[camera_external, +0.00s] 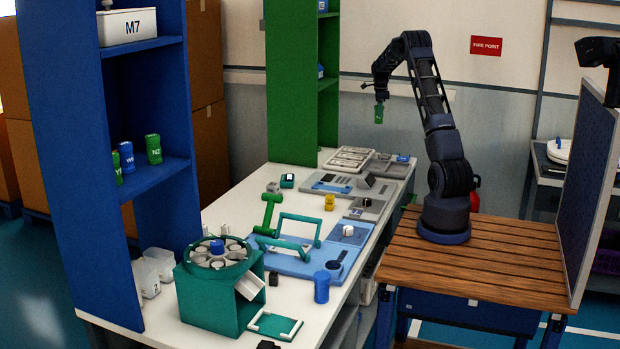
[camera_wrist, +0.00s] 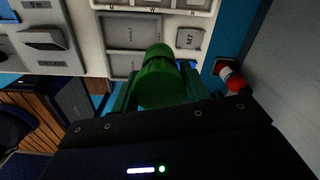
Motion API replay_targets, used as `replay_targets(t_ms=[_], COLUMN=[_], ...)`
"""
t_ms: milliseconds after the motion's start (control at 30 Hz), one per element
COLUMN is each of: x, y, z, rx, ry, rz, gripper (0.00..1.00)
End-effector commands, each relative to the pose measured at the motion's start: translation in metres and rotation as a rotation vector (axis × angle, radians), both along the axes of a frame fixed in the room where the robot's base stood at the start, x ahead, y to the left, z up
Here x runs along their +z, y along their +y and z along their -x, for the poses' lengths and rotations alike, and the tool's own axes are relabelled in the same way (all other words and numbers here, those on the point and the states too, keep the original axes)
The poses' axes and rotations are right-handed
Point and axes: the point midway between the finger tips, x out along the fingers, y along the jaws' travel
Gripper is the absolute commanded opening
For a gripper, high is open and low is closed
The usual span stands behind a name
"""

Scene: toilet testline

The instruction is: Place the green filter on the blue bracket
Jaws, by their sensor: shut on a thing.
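The green filter (camera_external: 379,113) is a small green cylinder, held in the air above the far end of the white table. My gripper (camera_external: 381,98) is shut on it and points down. In the wrist view the green filter (camera_wrist: 158,78) sits between the two fingers of my gripper (camera_wrist: 160,92), over grey labelled trays. A blue plate (camera_external: 285,262) with teal bracket-like frames lies on the middle of the table, well away from my gripper. I cannot tell for sure whether this is the blue bracket.
A teal carousel box (camera_external: 212,300) and a blue cylinder (camera_external: 321,287) stand at the near end of the table. Grey trays (camera_external: 348,160) lie at the far end. A green shelf (camera_external: 290,90) and a blue shelf (camera_external: 75,150) with several canisters rise along the left.

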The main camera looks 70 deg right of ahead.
Motion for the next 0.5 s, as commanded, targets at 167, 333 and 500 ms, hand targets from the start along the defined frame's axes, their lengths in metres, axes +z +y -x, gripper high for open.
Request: replay_targets(t_ms=[167,333,500], x=[-0.001,0.000,-0.001], y=[-0.050,-0.078,-0.091], z=[0.060,0.099,0.119], rx=[-0.073,-0.115,-0.134], ry=[0.001,0.000,-0.001], rz=[0.000,-0.001,-0.001], gripper=[0.21,0.21,0.21])
